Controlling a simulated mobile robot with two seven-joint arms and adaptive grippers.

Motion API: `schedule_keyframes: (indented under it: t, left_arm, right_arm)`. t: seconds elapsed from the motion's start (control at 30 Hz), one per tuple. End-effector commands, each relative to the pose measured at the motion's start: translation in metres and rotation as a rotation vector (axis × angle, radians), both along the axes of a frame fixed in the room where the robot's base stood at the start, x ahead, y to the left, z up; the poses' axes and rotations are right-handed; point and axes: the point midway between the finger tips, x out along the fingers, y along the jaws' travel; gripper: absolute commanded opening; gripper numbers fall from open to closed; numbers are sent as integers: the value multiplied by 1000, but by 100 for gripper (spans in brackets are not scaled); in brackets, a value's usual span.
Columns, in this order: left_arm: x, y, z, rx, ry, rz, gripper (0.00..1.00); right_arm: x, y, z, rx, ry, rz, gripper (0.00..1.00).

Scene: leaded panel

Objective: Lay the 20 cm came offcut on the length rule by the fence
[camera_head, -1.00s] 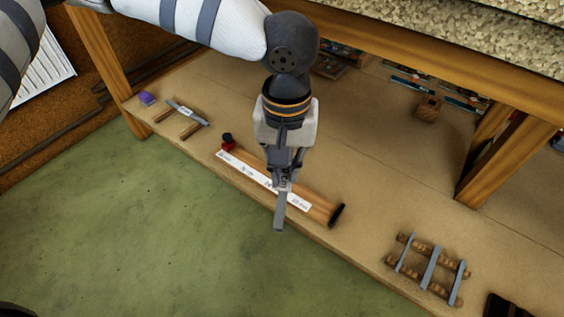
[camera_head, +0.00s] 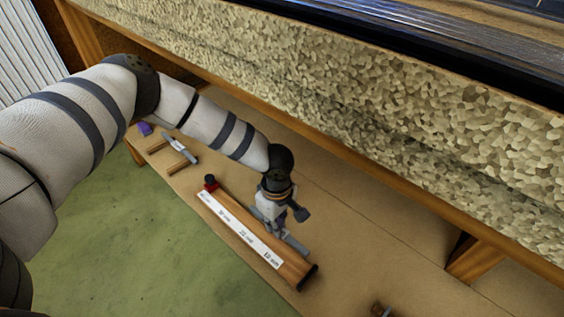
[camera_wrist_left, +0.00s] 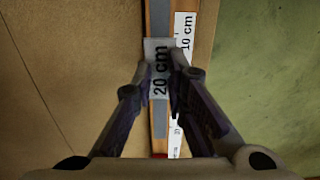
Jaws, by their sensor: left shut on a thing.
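The 20 cm came offcut (camera_head: 294,243) is a grey strip with a white "20 cm" label, which reads clearly in the left wrist view (camera_wrist_left: 160,70). My left gripper (camera_head: 271,220) is shut on it at the label. The length rule (camera_head: 291,268) is a wooden bar with a white marked scale, a red and black piece at its far-left end and a black piece at its near-right end. The offcut runs lengthwise along the rule's back side, beside the scale (camera_wrist_left: 184,35). I cannot tell whether it touches the rule. My right gripper is not in view.
A small rack with a grey strip (camera_head: 180,146) and a purple block (camera_head: 145,128) sit at the left end of the tan bench. A beam with a pebbled panel (camera_head: 400,120) overhangs the back. The bench right of the rule is mostly clear.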

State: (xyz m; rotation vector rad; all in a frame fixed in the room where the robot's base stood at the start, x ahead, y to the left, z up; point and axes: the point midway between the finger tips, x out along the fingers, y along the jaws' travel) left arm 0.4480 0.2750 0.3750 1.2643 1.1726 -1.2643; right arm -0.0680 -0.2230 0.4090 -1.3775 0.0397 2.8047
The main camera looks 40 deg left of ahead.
Motion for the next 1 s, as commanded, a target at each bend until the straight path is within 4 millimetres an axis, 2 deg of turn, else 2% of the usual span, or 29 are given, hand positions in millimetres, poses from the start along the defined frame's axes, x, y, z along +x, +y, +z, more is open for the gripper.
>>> schedule_keyframes:
  t: [0.2, 0.37, 0.8, 1.0]
  left_arm:
    - [0, -1, 1, 1, 0, -2, 0]
    - [-1, -1, -10, 0, 3, -2, 0]
    - [-1, -1, -66, 0, 5, -3, 0]
    - [0, -1, -84, 0, 4, -3, 0]
  right_arm:
    - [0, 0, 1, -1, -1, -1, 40]
    - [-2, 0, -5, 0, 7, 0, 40]
    - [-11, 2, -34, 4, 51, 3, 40]
    - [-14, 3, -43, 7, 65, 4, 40]
